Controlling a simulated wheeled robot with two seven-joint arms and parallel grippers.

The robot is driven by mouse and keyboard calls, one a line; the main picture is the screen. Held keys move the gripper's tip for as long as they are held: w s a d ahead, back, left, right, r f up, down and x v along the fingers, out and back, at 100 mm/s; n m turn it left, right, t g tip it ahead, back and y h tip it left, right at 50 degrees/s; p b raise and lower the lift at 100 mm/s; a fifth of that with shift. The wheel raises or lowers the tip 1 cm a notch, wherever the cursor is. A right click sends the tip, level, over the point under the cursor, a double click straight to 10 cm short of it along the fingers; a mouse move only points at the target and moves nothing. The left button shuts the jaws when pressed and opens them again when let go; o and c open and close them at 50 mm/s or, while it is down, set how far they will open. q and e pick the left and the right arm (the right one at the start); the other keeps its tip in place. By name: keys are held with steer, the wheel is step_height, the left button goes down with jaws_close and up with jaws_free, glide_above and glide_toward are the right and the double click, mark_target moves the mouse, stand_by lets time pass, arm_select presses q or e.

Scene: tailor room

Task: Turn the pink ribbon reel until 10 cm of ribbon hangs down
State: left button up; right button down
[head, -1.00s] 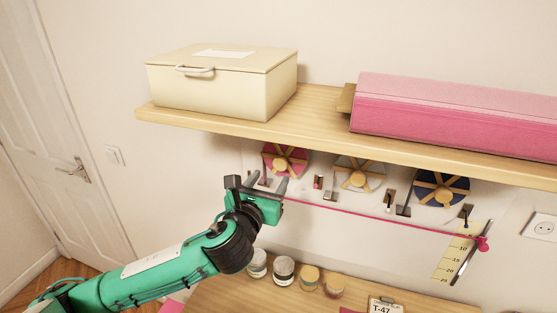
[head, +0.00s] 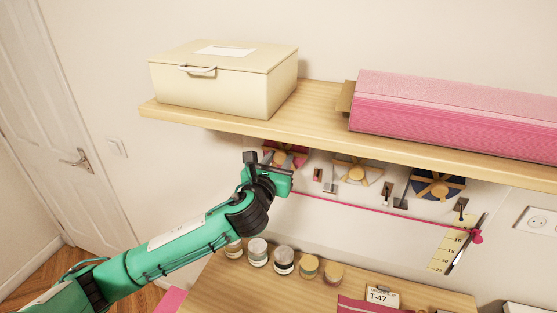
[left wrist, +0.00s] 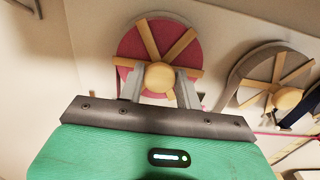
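The pink ribbon reel (head: 286,154) is mounted on the wall under the shelf, with wooden spokes and a round hub knob. It also shows in the left wrist view (left wrist: 188,52). My left gripper (head: 268,163) is in front of the reel and partly hides it in the head view. In the left wrist view its fingers (left wrist: 160,88) are apart, one on each side below the knob; whether they touch it is unclear. The pink ribbon (head: 385,212) runs right along the wall to a pink end piece (head: 477,237) beside the marked scale (head: 447,250). My right gripper is not in view.
A pale reel (head: 357,172) and a dark blue reel (head: 437,186) hang to the right, with small brackets between. Jars (head: 283,261) stand on the table below.

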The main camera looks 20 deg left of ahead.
arm_select(q)
steer(key=shift+c, duration=0.6)
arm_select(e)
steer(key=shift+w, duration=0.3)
arm_select(q)
steer(key=shift+n, duration=0.3)
steer(key=n, duration=0.3)
steer(key=shift+a+n, duration=0.1)
steer(key=shift+n, duration=0.3)
steer(key=n, duration=0.4)
steer(key=shift+f+n, duration=0.1)
steer(key=shift+n, duration=0.2)
steer(key=n, duration=0.5)
steer(key=shift+a+b, duration=0.1)
steer(key=shift+b, duration=0.25)
steer(key=n, duration=0.5)
steer(key=shift+f, duration=0.1)
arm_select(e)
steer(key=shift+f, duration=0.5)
arm_select(q)
steer(key=shift+n, duration=0.3)
